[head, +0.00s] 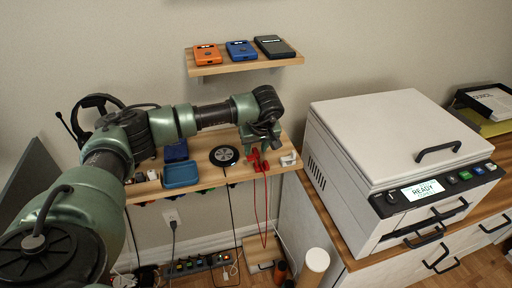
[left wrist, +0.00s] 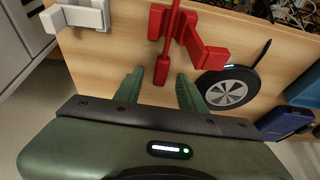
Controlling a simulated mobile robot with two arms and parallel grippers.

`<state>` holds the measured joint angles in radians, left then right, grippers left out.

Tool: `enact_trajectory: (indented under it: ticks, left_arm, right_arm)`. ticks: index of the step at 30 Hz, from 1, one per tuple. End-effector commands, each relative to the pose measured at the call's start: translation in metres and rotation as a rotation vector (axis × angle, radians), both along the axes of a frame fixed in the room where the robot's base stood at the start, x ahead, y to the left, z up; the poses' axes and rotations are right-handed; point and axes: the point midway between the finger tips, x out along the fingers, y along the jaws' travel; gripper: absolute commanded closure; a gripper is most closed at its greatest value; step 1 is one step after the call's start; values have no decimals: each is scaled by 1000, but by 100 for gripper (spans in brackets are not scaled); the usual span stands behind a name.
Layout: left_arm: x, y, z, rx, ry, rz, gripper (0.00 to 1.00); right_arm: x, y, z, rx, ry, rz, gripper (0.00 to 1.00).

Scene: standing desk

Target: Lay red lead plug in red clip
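The red clip (head: 264,165) is at the front right of the wooden desk shelf in the head view. In the left wrist view the red clip (left wrist: 190,42) shows as upright red blocks. The red lead plug (left wrist: 162,68) is a slim red rod that appears to lie between the clip's blocks, its thick end pointing toward my gripper. Whether it is fully seated I cannot tell. My left gripper (left wrist: 159,76) is open, with one green finger on each side of the plug's end and visible gaps. In the head view my left gripper (head: 262,142) is just above the clip. My right gripper is not in view.
A white clip (head: 288,159) stands right of the red one. A black round pad (head: 224,155) and blue tray (head: 181,174) lie left. Red cable hangs off the shelf's front edge. A large white machine (head: 390,140) stands at the right. A small shelf (head: 240,66) with devices hangs above.

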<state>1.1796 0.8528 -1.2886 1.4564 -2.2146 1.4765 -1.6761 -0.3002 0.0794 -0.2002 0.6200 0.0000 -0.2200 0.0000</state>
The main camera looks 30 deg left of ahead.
Motion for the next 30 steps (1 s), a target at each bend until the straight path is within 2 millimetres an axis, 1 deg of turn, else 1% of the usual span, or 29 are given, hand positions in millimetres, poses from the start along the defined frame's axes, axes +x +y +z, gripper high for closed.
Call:
enact_trajectory:
  ticks: [2,5,12,16,21,30]
  left_arm:
    - [0,-1,3,-1,-1,0,60]
    - [-2,-5,14,-1,-4,-2,60]
    - [-13,-16,52,0,-5,-2,60]
    - [-17,-21,65,0,-2,-1,60]
    - [-19,-23,72,1,-1,1,60]
    - [-19,-23,72,0,0,1,60]
  right_arm:
    - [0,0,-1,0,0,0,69]
    - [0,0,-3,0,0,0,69]
    - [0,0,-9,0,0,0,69]
    - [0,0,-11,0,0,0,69]
    - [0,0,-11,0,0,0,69]
    - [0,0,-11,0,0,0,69]
